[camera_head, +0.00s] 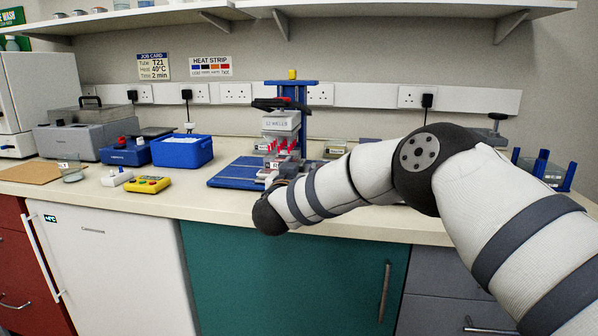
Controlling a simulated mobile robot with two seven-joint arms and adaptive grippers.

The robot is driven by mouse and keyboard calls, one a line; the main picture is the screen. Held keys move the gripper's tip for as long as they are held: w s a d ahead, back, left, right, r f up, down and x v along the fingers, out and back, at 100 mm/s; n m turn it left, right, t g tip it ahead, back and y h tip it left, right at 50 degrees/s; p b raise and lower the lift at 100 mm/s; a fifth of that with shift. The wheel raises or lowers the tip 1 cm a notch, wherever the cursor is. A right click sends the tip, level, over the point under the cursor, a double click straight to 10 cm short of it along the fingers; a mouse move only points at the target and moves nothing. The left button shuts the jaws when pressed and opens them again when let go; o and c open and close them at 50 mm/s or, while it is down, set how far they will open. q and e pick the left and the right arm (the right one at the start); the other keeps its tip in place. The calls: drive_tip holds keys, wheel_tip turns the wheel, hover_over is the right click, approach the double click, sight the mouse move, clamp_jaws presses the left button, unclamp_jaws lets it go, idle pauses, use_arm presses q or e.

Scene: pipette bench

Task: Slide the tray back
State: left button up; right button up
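A blue pipette stand (297,88) stands on a blue base (232,178) on the bench. A pale block marked with lettering (281,122) hangs on it, above a rack with several red-topped tubes (279,160). Which part is the sliding tray is hard to tell; the rack and the blue base lie low in the stand. My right arm reaches in from the right, and its wrist bends in front of the stand. My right gripper (272,180) is mostly hidden near the rack's front, so its fingers and any contact cannot be made out. My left gripper is out of view.
A blue box (182,151), a grey machine (75,135), a yellow device (148,184) and a glass dish (70,172) stand left on the bench. A blue rack (545,170) stands right. The bench front (205,203) is clear left of my wrist. A shelf (150,18) hangs above.

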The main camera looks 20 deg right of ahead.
drive_tip(key=v, duration=1.2)
drive_tip(key=shift+w, duration=0.1)
drive_tip(key=s+a+f+n+g+y+p, duration=0.1)
drive_tip(key=s+f+n+y, duration=0.15)
drive_tip(key=f, duration=0.65)
drive_tip(key=s+a+f+n+g+y, duration=0.15)
drive_tip(key=s+f+y, duration=0.25)
drive_tip(key=f, duration=0.5)
drive_tip(key=s+f+n+g+y, duration=0.2)
drive_tip(key=s+f+g, duration=0.2)
drive_tip(key=s+f, duration=0.8)
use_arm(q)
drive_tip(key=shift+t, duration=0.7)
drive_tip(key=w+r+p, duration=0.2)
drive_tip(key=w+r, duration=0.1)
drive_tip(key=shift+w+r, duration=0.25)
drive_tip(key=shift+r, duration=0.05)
use_arm(e)
drive_tip(key=s+d+f+g, duration=0.1)
drive_tip(key=s+f+g, duration=0.1)
drive_tip(key=s, duration=1)
drive_tip(key=s+d+f+g+y, duration=0.1)
drive_tip(key=s+g, duration=0.4)
drive_tip(key=s, duration=0.7)
drive_tip(key=s+d+f+g, duration=0.1)
drive_tip(key=s+f+g, duration=0.2)
drive_tip(key=s, duration=0.9)
drive_tip(key=shift+s+d+g, duration=0.15)
drive_tip(key=shift+d+g, duration=0.1)
drive_tip(key=shift+g, duration=0.3)
